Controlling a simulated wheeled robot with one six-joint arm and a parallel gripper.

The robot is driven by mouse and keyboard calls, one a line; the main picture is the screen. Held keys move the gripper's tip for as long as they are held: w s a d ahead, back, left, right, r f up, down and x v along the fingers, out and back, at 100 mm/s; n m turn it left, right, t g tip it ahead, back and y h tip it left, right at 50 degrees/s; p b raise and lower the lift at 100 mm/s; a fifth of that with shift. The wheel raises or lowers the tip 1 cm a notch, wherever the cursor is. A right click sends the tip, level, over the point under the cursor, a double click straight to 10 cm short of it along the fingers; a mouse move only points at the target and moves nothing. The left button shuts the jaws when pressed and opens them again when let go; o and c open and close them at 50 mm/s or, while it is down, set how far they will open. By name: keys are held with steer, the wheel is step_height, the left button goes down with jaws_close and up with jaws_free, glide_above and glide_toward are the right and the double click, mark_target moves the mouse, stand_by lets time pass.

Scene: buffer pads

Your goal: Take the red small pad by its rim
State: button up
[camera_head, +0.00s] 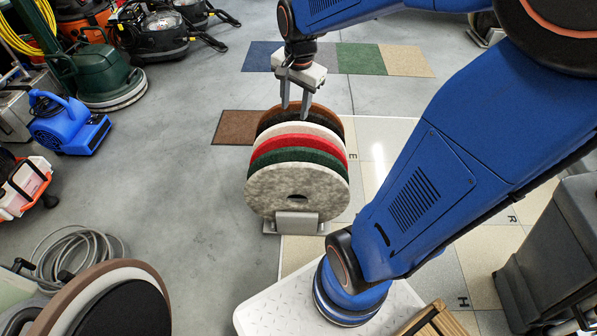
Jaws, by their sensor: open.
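Several round pads stand upright, one behind another, in a grey rack (297,222) on the floor. The red pad (268,147) is in the middle of the row, between a white pad (270,131) in front of the black one and a green pad (262,160). Only its upper rim shows. A mottled grey-white pad (275,189) stands nearest. A black pad (268,122) and a brown pad (325,113) are at the back. My gripper (295,112) is open and points down by the rear pads, behind the red one. Whether its fingers touch any pad is unclear.
My blue arm crosses the right side. Floor machines, including a green one (103,75) and a blue blower (68,124), stand at left. Large round pads (120,305) lie at lower left with a grey hose (75,247). Grey floor left of the rack is clear.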

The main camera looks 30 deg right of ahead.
steer(key=w+d+f+m+g, duration=0.1)
steer(key=w+d+f+m, duration=0.35)
steer(key=w+f, duration=0.2)
steer(key=m+g, duration=0.1)
steer(key=m, duration=0.6)
glide_toward(300, 135)
steer(key=f, duration=1)
steer(key=shift+w+d, duration=0.1)
steer(key=shift+d, duration=0.1)
steer(key=shift+w+a+f, duration=0.1)
steer(key=shift+a+f, duration=0.05)
steer(key=shift+f, duration=1.2)
steer(key=shift+w+a+f, duration=0.1)
steer(key=shift+a+f, duration=0.05)
steer(key=shift+f, duration=1.25)
jaws_close()
